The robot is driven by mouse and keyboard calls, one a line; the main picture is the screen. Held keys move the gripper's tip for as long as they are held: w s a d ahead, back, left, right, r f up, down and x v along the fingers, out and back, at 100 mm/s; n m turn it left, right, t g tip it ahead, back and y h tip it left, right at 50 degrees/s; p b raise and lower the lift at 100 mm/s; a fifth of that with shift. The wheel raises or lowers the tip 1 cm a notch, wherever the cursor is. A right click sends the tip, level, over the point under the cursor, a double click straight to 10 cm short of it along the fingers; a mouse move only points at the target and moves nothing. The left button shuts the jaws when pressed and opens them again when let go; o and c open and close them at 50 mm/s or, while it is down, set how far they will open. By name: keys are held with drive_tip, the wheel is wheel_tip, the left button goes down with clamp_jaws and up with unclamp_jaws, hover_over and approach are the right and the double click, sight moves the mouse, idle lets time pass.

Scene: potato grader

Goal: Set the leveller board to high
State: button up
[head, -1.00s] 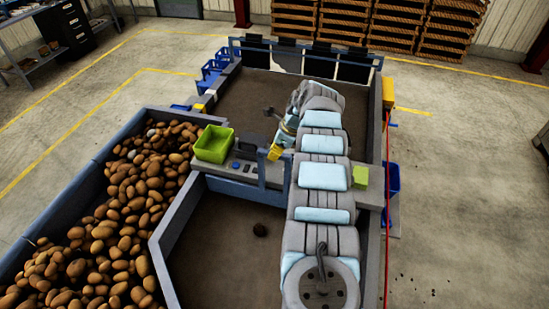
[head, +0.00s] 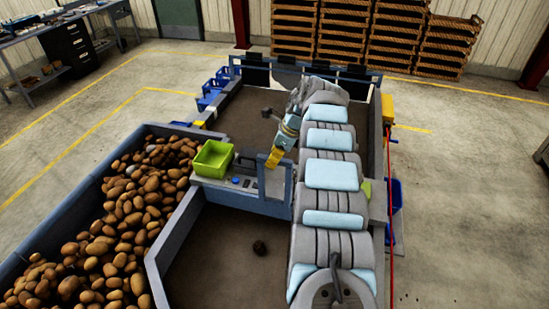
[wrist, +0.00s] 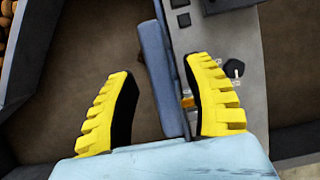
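My gripper (head: 272,160) is above the right part of the grey console (head: 225,187) in the head view. In the wrist view its two yellow ribbed fingers (wrist: 163,100) are wide apart, with nothing gripped. A blue upright panel (wrist: 160,75) runs between them, below the gripper; I cannot tell whether it touches. Beside the right finger, the console (wrist: 246,105) carries a small orange piece (wrist: 187,101) at a slot, partly hidden by that finger, and a black knob (wrist: 234,68). No label shows which part is the leveller board or its setting.
A green crate (head: 212,158) stands on the console's left end. A bin wall (head: 110,163) encloses many potatoes at left. One dark lump (head: 259,247) lies on the brown bed in front. A blue frame with dark flaps (head: 350,71) stands at the back.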

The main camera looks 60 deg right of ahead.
drive_tip(key=shift+s, duration=0.1)
drive_tip(key=v, duration=1.2)
drive_tip(key=shift+d, duration=0.1)
idle(0.4)
